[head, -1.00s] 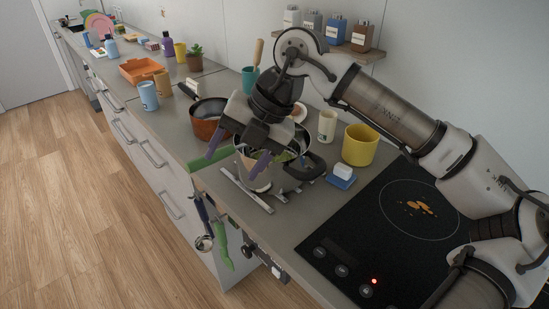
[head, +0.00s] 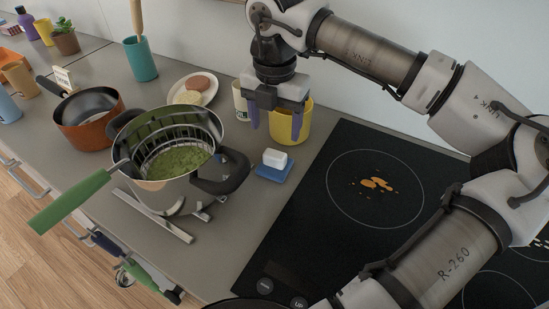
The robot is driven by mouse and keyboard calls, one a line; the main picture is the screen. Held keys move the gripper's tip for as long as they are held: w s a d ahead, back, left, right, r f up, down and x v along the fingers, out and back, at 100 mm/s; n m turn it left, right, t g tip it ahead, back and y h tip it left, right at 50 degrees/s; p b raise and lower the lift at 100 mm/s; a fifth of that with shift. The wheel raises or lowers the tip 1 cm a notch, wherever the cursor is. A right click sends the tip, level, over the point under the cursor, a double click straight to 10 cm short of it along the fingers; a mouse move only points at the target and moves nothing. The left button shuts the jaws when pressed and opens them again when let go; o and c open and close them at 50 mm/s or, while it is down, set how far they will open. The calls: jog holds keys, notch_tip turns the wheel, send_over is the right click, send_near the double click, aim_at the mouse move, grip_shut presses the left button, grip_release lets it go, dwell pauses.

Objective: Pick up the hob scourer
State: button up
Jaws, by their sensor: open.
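The hob scourer (head: 273,171) looks like a flat blue pad with a white block on top. It lies on the counter between the steel pot and the black hob. My gripper (head: 275,124) is open and empty, with its two purple fingers pointing down. In the picture it hangs just above the scourer, in front of the yellow pot, with a clear gap to the scourer. Nothing hides the scourer.
The steel pot (head: 160,183) holds green contents and a basket with a green handle (head: 70,201). Its black side handle (head: 222,172) reaches close to the scourer. A yellow pot (head: 288,127) and a cream cup (head: 239,97) stand behind. The hob (head: 345,225) has orange spills.

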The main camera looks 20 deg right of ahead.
aim_at(275, 153)
notch_tip(275, 153, down, 4)
jog(key=shift+f+p, duration=0.25)
jog(key=shift+p, duration=0.05)
jog(key=shift+s+f+p, duration=0.1)
jog(key=shift+f+p, duration=0.95)
jog(key=shift+f, duration=1.6)
jog(key=c, duration=0.6)
